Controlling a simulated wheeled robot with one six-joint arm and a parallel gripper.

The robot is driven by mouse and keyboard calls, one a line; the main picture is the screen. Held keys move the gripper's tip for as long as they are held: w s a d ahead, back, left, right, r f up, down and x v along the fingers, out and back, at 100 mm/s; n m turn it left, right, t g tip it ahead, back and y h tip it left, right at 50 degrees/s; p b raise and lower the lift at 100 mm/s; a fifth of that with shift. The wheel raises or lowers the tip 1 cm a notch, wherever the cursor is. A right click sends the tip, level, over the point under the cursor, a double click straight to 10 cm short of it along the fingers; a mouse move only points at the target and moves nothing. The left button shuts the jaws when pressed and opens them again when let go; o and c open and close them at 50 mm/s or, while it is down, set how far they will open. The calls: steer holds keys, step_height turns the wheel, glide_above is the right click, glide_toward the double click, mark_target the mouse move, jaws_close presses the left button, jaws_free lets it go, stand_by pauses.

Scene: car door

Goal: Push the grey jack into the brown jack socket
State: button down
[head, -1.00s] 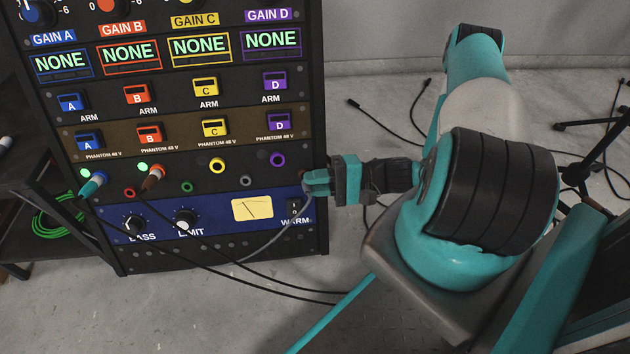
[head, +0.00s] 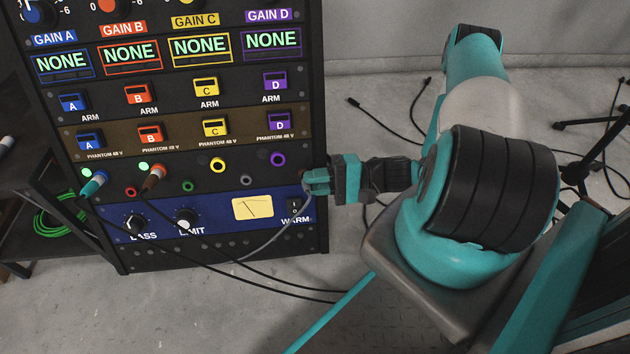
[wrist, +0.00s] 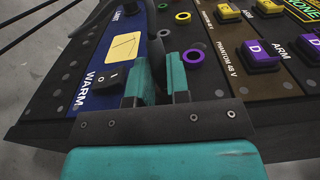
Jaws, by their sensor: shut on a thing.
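My gripper (head: 314,183) is at the right edge of the rack, beside the bottom row of sockets. Its teal fingers (wrist: 162,80) are closed on the grey jack, which is mostly hidden between them. A grey cable (head: 272,247) runs down and left from the gripper across the blue panel. I cannot make out the brown jack socket; the gripper covers the right end of the socket row. How far the grey jack is from any socket, or whether it is in one, cannot be told.
The purple socket (head: 277,159), grey socket (head: 246,180), yellow socket (head: 217,165) and green socket (head: 187,186) are empty. The warm switch (head: 294,207) is just below the gripper.

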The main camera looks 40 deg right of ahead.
steer(key=shift+w+d+f, duration=0.2)
steer(key=shift+w+d, duration=0.1)
steer(key=shift+w, duration=0.1)
steer(key=c, duration=1)
jaws_free()
steer(key=p+v, duration=0.5)
steer(key=v, duration=1.2)
steer(key=shift+s+d, duration=0.15)
steer(key=shift+s, duration=0.05)
